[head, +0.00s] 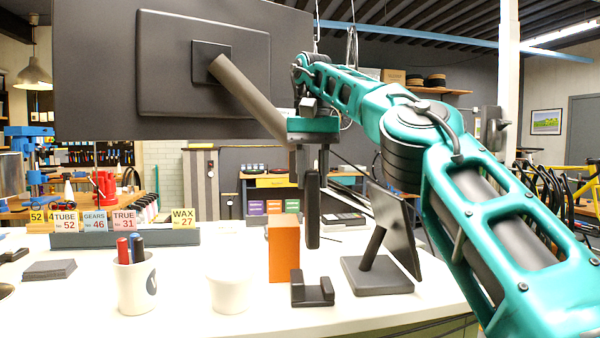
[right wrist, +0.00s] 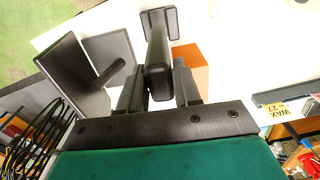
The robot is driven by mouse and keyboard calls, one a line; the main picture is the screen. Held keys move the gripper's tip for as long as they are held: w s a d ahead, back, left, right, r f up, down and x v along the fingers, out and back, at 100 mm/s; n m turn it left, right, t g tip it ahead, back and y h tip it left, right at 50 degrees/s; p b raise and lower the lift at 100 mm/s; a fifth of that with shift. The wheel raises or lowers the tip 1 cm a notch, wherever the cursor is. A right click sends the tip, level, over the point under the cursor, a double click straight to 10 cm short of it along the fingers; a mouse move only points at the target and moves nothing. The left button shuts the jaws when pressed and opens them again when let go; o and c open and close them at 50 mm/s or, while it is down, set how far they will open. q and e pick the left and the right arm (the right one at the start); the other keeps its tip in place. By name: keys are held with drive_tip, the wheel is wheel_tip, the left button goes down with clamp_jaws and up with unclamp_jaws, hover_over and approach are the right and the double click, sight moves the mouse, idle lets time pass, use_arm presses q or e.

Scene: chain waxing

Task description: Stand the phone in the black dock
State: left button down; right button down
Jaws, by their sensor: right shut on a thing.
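The dark phone (head: 312,225) is held upright in my right gripper (head: 312,178), above the dock and clear of it in the head view. The right wrist view shows my right gripper (right wrist: 158,88) shut on the phone (right wrist: 157,70), one finger on each side. The black dock (head: 313,296) stands on the white counter just below the phone, with raised parts at its two sides. In the right wrist view the dock (right wrist: 150,17) lies beyond the phone, which hides part of it. My left gripper is not in view.
An orange block (head: 284,256) stands close behind the dock. A tilted screen on a stand (head: 377,278) is just right of it. A white tub (head: 229,293) and a pen mug (head: 137,290) stand left. A large monitor (head: 110,75) hangs over the counter.

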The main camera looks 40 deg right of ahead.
sight(313, 221)
drive_tip(key=shift+s+f, duration=0.2)
drive_tip(key=shift+f, duration=2.35)
drive_tip(key=shift+f+b, duration=0.75)
drive_tip(key=shift+f, duration=0.85)
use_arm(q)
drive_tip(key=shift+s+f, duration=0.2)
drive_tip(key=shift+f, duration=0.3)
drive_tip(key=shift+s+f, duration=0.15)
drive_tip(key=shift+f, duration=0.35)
use_arm(e)
drive_tip(key=shift+f, duration=0.55)
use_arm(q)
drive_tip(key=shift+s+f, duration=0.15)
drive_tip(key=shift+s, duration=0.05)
use_arm(e)
drive_tip(key=c, duration=0.7)
unclamp_jaws()
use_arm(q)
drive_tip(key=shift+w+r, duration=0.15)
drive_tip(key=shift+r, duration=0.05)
use_arm(e)
drive_tip(key=shift+r, duration=0.1)
